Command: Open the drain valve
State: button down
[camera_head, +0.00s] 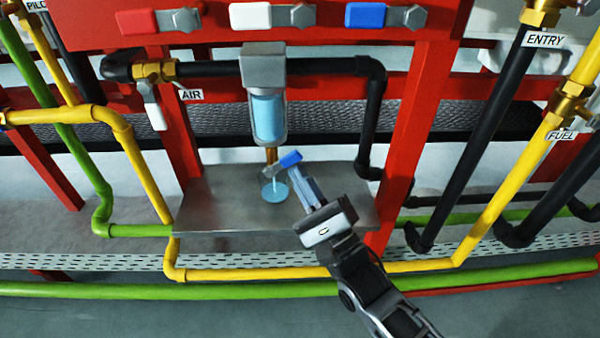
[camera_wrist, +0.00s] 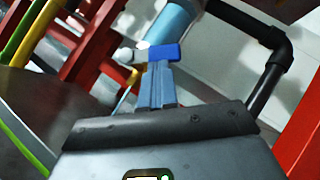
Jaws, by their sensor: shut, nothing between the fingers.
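The drain valve's blue handle (camera_head: 290,159) sticks out to the right below the clear filter bowl (camera_head: 269,117), which holds blue liquid. A brass stem (camera_head: 271,154) shows under the bowl. In the wrist view the blue handle (camera_wrist: 165,52) lies right at my fingertips. My gripper (camera_head: 306,184) is shut and empty, with its fingers pointing up and left at the handle. I cannot tell whether they touch it. A small clear cup (camera_head: 273,188) with blue liquid stands under the valve. The handle and fingers partly cover the valve.
The cup stands on a grey metal shelf (camera_head: 215,215). Red posts (camera_head: 412,140) flank it. A black pipe (camera_head: 372,120) runs down to the right of the bowl. Yellow (camera_head: 145,175) and green pipes (camera_head: 75,165) run at left and below. Labelled valves AIR, ENTRY and FUEL are around.

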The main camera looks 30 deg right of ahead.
aim_at(288, 158)
notch_tip(288, 158, up, 3)
jog(key=n+g+y+p, duration=0.1)
jog(key=n+p, duration=0.1)
jog(key=p, duration=0.2)
jog(key=n+g+y+p, duration=0.1)
jog(key=n+y+p, duration=0.1)
jog(key=n+p, duration=0.1)
jog(key=shift+a+g+p, duration=0.15)
jog(key=shift+g+p, duration=0.15)
jog(key=shift+p, duration=0.1)
jog(key=n+g+p, duration=0.1)
jog(key=p, duration=0.2)
jog(key=r+n+p, duration=0.1)
jog(key=p, duration=0.1)
jog(key=n+g+p, duration=0.1)
jog(key=p, duration=0.2)
jog(key=shift+w+a+r+g+y+p, duration=0.2)
jog(key=shift+a+r+g+y+p, duration=0.05)
jog(key=shift+r+g+y+p, duration=0.05)
jog(key=shift+f+b, duration=0.3)
jog(key=shift+f, duration=0.25)
